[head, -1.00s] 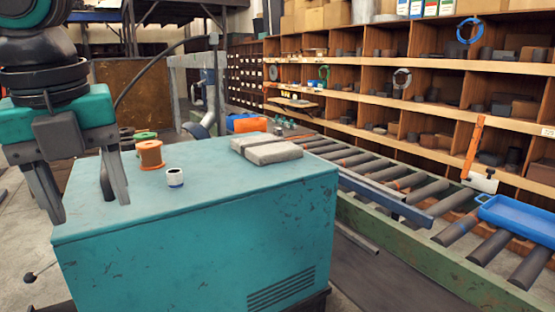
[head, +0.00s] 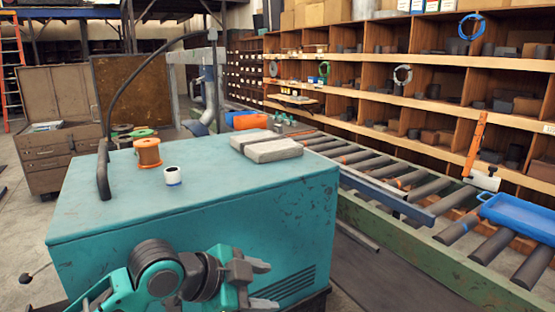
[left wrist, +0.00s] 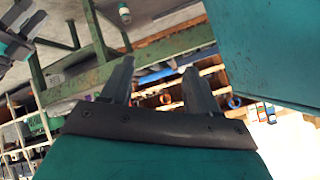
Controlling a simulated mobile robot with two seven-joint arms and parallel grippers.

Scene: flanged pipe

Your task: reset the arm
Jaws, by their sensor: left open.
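My left gripper (head: 268,285) is low in the head view, in front of the near side of the teal cabinet (head: 130,215). It points to the right. In the left wrist view its two fingers (left wrist: 157,75) are apart with nothing between them. A teal and grey part at the upper left of that view looks like my right gripper (left wrist: 22,28), cut off by the edge; its jaws cannot be made out. It does not show in the head view.
On the cabinet top are an orange spool (head: 147,152), a small white cup (head: 172,176) and grey slabs (head: 268,147). A roller conveyor (head: 420,195) with a blue tray (head: 520,215) runs along the right. Wooden shelves (head: 440,65) stand behind it.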

